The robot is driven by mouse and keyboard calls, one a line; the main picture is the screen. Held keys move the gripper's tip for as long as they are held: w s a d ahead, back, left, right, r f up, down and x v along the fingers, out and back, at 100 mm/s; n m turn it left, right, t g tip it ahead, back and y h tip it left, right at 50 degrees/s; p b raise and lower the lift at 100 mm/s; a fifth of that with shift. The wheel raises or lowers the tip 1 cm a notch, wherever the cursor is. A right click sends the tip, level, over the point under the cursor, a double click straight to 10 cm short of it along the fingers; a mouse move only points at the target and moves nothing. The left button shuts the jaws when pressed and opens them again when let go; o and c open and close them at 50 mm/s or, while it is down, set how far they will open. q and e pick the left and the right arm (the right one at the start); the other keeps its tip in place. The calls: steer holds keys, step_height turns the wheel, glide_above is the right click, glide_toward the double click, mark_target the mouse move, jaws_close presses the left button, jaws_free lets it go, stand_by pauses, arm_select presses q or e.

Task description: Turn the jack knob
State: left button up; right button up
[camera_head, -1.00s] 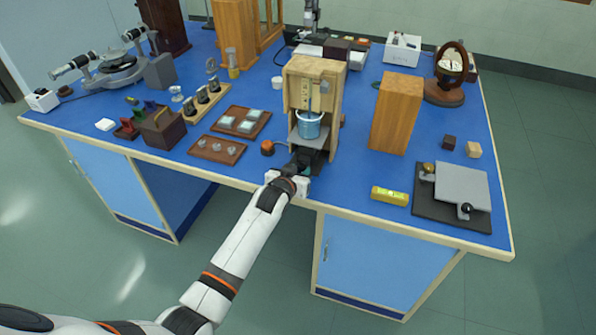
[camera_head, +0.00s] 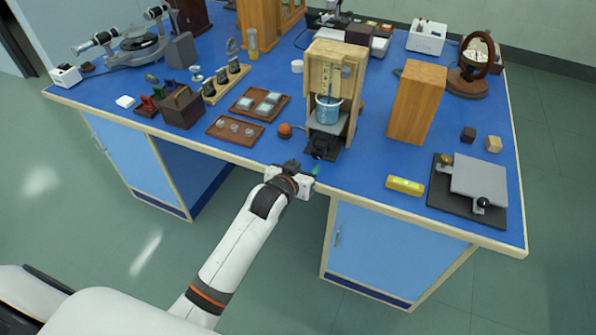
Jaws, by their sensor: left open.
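The jack (camera_head: 321,145) is a small dark device with a grey top plate. It stands at the front of a wooden stand (camera_head: 335,72), near the bench's front edge. A blue beaker (camera_head: 328,110) sits above it. The jack's dark knob (camera_head: 319,156) seems to face the front edge; it is too small to tell its angle. My left gripper (camera_head: 296,166) is open and empty at the front edge, just left of and in front of the knob, apparently apart from it. Its fingers are dark and partly hard to make out. My right gripper is not in view.
An orange-topped round object (camera_head: 285,131) and a wooden tray (camera_head: 235,130) lie left of the jack. A wooden block (camera_head: 416,103), a yellow level (camera_head: 405,185) and a dark plate device (camera_head: 468,188) stand to the right. Blue bench top is clear between jack and level.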

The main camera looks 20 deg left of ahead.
arm_select(q)
steer(key=shift+v, duration=1.6)
steer(key=s+f+g, duration=0.2)
steer(key=s+f, duration=0.3)
steer(key=f, duration=0.5)
steer(key=s+f+m+g, duration=0.15)
steer(key=s+f, duration=0.25)
steer(key=f, duration=0.6)
steer(key=s+f+n+g, duration=0.1)
steer(key=s+f+g, duration=0.3)
steer(key=f, duration=0.7)
steer(key=s+a+f+g, duration=0.1)
steer(key=s+f, duration=0.4)
steer(key=s, duration=0.6)
steer(key=s+a+f+m+g, duration=0.1)
steer(key=s+f, duration=0.5)
steer(key=s, duration=0.6)
steer(key=s+a+f+g+y, duration=0.1)
steer(key=s+f+g, duration=0.2)
steer(key=s+f, duration=0.3)
steer(key=s, duration=0.5)
steer(key=shift+s+a+m, duration=0.3)
steer(key=shift+a+m, duration=0.05)
steer(key=shift+a, duration=0.05)
